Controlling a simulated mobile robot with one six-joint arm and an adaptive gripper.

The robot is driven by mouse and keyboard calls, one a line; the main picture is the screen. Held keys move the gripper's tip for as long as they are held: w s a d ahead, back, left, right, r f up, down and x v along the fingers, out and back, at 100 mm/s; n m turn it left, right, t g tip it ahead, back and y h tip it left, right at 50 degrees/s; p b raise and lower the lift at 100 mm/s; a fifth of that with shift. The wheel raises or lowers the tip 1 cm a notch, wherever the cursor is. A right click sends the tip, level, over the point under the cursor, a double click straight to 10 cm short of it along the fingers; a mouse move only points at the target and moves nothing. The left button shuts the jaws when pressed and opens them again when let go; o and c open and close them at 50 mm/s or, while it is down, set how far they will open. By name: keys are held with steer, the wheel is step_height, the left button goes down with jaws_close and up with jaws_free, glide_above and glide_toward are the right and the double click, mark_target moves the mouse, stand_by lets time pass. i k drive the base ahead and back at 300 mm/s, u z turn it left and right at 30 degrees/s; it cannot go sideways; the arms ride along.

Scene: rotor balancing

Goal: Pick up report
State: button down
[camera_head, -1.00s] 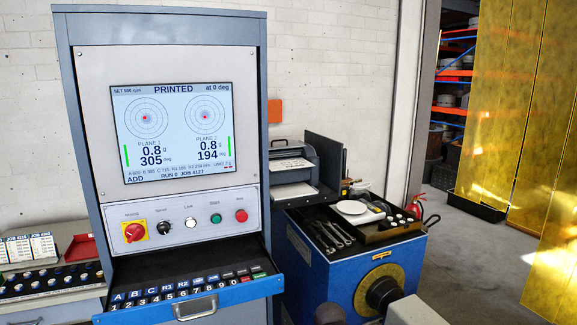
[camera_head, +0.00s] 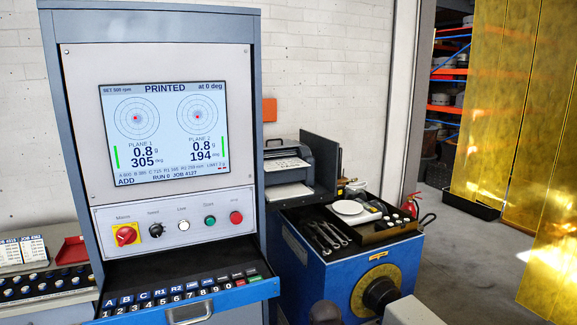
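A dark grey printer (camera_head: 322,158) stands behind and to the right of the console. A white printed sheet (camera_head: 287,163) shows in its upper slot, with small dark marks on it. A paler sheet (camera_head: 288,192) lies on the lower tray at its front. I cannot tell for certain which sheet is the report. The console screen (camera_head: 166,132) reads PRINTED, RUN 0, JOB 4127. I cannot make out my gripper in this view.
The grey console (camera_head: 73,140) fills the left, with its keyboard drawer (camera_head: 246,290) pulled out. A blue cabinet (camera_head: 307,273) holds wrenches (camera_head: 328,236) and a black tray with a white disc (camera_head: 347,207). Yellow curtain panels (camera_head: 493,110) hang right; open floor (camera_head: 465,255) lies before them.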

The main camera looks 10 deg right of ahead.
mark_target(279, 164)
steer(key=z, duration=0.05)
steer(key=i, duration=1.45)
steer(key=u, duration=0.05)
